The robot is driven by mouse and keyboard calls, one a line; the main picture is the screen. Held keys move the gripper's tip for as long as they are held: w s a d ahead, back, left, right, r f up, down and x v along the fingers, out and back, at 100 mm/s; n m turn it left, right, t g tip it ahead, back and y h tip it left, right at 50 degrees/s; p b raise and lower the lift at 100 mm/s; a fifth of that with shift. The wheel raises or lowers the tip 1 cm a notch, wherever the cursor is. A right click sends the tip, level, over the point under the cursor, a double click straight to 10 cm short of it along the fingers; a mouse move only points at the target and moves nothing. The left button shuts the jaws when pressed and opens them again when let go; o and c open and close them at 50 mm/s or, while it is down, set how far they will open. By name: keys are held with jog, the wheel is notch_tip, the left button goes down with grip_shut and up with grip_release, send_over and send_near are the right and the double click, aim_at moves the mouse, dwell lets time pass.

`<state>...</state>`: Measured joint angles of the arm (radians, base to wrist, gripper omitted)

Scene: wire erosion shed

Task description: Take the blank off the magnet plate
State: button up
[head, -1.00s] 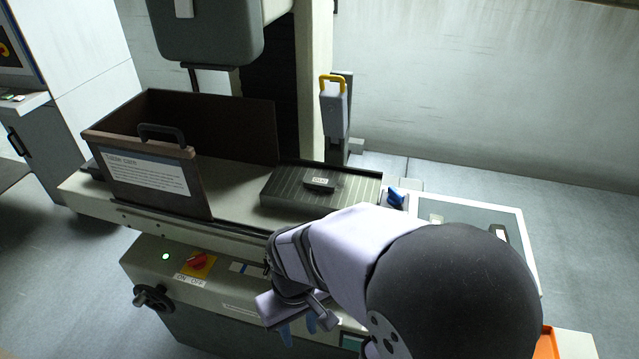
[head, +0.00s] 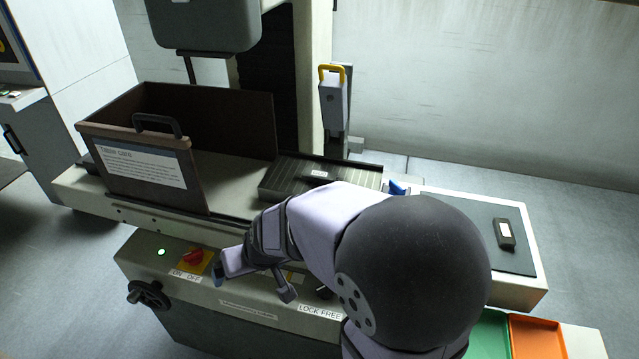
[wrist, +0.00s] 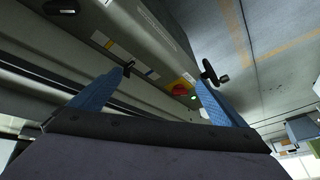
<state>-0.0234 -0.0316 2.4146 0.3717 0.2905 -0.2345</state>
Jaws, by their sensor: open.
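The magnet plate (head: 282,184) is a dark ribbed block on the machine table. My gripper (head: 252,284) is open and empty in front of the machine's front panel, below and left of the plate. Its blue fingers show apart in the wrist view (wrist: 164,76), with the red switch (wrist: 181,88) seen between them. In the head view the red switch (head: 194,256) on its yellow plate is just left of the gripper. The blank is not seen in the wrist view.
A brown open box (head: 200,200) with a handle stands left of the plate. A blue lever (head: 398,188) is at the plate's right end. A dark mat (head: 470,225) holds a small labelled block (head: 505,234). Green (head: 488,335) and orange (head: 538,338) trays are lower right. A handwheel (head: 148,295) juts out left.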

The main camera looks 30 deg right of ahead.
jog(key=w+d+r+m+t+h+b, duration=0.1)
jog(key=w+d+t, duration=0.1)
jog(key=w, duration=0.3)
jog(key=w+d+r+m+t+h+b, duration=0.2)
jog(key=w+d, duration=0.1)
jog(key=w, duration=0.2)
jog(key=w+d+r+m+t+h+b, duration=0.1)
jog(key=w+d+t+h+b, duration=0.1)
jog(key=w, duration=0.4)
jog(key=shift+d+r, duration=0.3)
jog(key=shift+d, duration=0.4)
jog(key=d+r+m+h+b, duration=0.1)
jog(key=d+m+h+b, duration=0.15)
jog(key=d+h, duration=0.3)
jog(key=m+g+h+b, duration=0.1)
jog(key=m+g+h, duration=0.2)
jog(key=m, duration=0.1)
send_near(319, 175)
jog(key=shift+w+a+r+n+y, duration=0.15)
jog(key=shift+w+n+y, duration=0.1)
jog(key=shift+w, duration=0.3)
jog(key=shift+s+d, duration=0.4)
jog(key=shift+d, duration=0.05)
jog(key=shift+x, duration=3.6)
jog(key=shift+r, duration=0.1)
jog(key=c, duration=1.6)
jog(key=shift+o, duration=0.2)
jog(key=shift+r, duration=0.1)
